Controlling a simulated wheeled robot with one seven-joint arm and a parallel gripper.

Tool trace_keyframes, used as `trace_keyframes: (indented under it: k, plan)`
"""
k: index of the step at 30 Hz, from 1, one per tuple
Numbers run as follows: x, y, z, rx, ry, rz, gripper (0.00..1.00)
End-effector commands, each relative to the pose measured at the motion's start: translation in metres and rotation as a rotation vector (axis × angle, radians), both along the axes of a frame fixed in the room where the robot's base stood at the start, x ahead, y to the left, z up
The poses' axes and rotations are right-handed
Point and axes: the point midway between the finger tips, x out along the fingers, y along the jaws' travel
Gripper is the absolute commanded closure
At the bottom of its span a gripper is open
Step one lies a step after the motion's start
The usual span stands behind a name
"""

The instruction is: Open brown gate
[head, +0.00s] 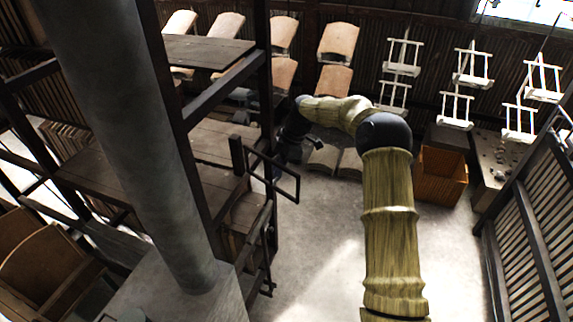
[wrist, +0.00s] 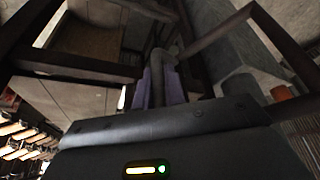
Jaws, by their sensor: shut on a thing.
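A dark brown gate-like frame of thin bars (head: 286,180) stands at the right end of the brown wooden shelving in the head view. In the wrist view, dark brown bars (wrist: 75,65) cross on the left, and another bar slants up on the right. My gripper (wrist: 164,88) shows two purple finger pads, shut on a narrow upright bar (wrist: 159,62) of the frame between them. How far the gate stands open cannot be told.
A thick grey column (head: 135,140) stands at left. An orange-brown crate (head: 440,177) and a slatted dark fence (head: 535,225) stand at right. Grey floor (head: 320,235) is clear in the middle.

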Motion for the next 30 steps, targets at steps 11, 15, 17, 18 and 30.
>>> trace_keyframes:
  k: [11,15,17,18,30]
  plan:
    - [0.0035,0.0094,0.0017,0.002,-0.001,0.064,1.0]
    - [0.0035,0.0094,0.0017,0.002,-0.001,0.064,1.0]
    - [0.0035,0.0094,0.0016,0.002,-0.001,0.064,1.0]
    - [0.0035,0.0093,0.0017,0.003,-0.001,0.063,1.0]
    - [0.0037,0.007,0.0008,0.001,0.0,0.061,0.67]
